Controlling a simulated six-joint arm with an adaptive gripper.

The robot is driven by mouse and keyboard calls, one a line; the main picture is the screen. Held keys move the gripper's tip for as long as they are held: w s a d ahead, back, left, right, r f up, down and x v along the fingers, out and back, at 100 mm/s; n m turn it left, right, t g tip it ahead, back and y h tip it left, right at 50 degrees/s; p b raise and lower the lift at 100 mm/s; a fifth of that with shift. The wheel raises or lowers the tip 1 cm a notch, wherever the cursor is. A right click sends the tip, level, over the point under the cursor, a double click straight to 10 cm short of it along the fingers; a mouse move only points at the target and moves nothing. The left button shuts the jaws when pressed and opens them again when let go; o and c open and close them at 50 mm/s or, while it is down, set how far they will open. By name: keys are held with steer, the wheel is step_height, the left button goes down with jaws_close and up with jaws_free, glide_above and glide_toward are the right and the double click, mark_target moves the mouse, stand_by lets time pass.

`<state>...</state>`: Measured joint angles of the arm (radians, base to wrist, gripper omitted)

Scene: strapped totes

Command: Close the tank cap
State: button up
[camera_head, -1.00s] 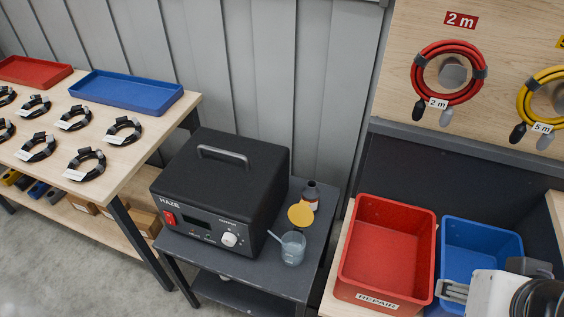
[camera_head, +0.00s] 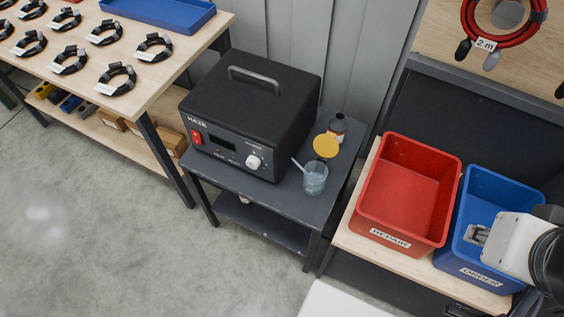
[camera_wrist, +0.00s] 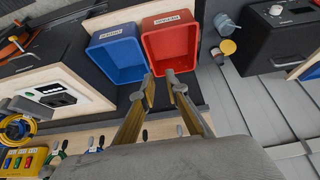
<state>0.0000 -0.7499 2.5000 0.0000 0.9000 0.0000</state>
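A round yellow cap (camera_head: 326,146) is at the right side of the black haze machine (camera_head: 245,115), between a dark bottle (camera_head: 338,126) and a clear cup (camera_head: 315,180). I cannot tell whether the cap is attached to the machine. The cap also shows in the wrist view (camera_wrist: 228,47), near the top right, beside the machine (camera_wrist: 275,38). My gripper (camera_head: 476,234) is over the blue bin in the head view, well to the right of the cap. In the wrist view its two fingers (camera_wrist: 160,78) are apart with nothing between them.
The machine stands on a dark cart (camera_head: 230,174). A red REPAIR bin (camera_head: 378,237) lies between cart and gripper, beside the blue ORDER bin (camera_head: 482,277). A wooden table (camera_head: 130,92) with cable coils is at left. Red cable (camera_head: 468,30) hangs on the board. The floor (camera_head: 110,240) is clear.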

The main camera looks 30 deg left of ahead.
jaws_close()
steer(key=w+d+r+m+t+h, duration=0.1)
steer(key=w+d+m+t+h, duration=0.2)
steer(key=w, duration=1.9)
steer(key=w+a+f+t+y, duration=0.1)
steer(key=w+f+y, duration=0.15)
steer(key=w, duration=0.45)
steer(key=w+a+f+t+y, duration=0.1)
steer(key=w+a+f+y, duration=0.15)
steer(key=w, duration=0.55)
steer(key=w+a+f+y, duration=0.3)
steer(key=w+a+f, duration=0.2)
steer(key=f, duration=0.3)
steer(key=m+g+y, duration=0.4)
steer(key=g+y, duration=0.1)
steer(key=y, duration=0.6)
glide_toward(328, 143)
steer(key=shift+w+d, duration=0.55)
steer(key=shift+w, duration=0.25)
steer(key=shift+w+d, duration=0.55)
steer(key=shift+w, duration=0.3)
steer(key=shift+w+d, duration=0.55)
steer(key=shift+w, duration=0.25)
steer(key=x, duration=1)
steer(key=shift+f, duration=0.15)
